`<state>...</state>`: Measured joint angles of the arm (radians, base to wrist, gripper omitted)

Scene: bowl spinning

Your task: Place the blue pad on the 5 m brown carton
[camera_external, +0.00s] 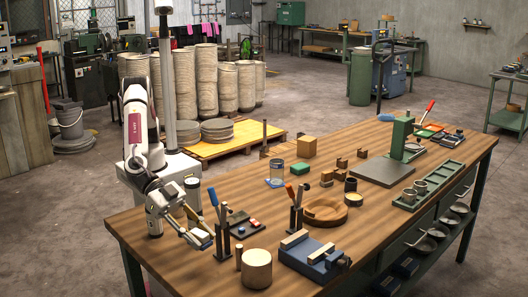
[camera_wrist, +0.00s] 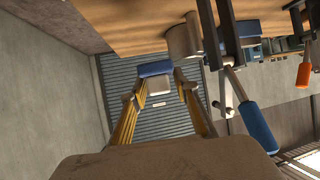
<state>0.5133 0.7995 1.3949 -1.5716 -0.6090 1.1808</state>
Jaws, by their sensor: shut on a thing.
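The blue pad (camera_external: 207,243) is at the tips of my gripper (camera_external: 200,238), at the table's near left edge. In the wrist view the blue pad (camera_wrist: 155,69) shows between the fingertips of my gripper (camera_wrist: 159,82), with a pale block-like part just below it. The gripper is shut on the pad and partly hides it. The brown carton (camera_external: 306,146) is a small plain box standing toward the back of the table, well to the right of and behind the gripper. I cannot make it out in the wrist view.
Upright clamps with a blue handle (camera_external: 213,197) and an orange handle (camera_external: 290,192) stand right of the gripper.

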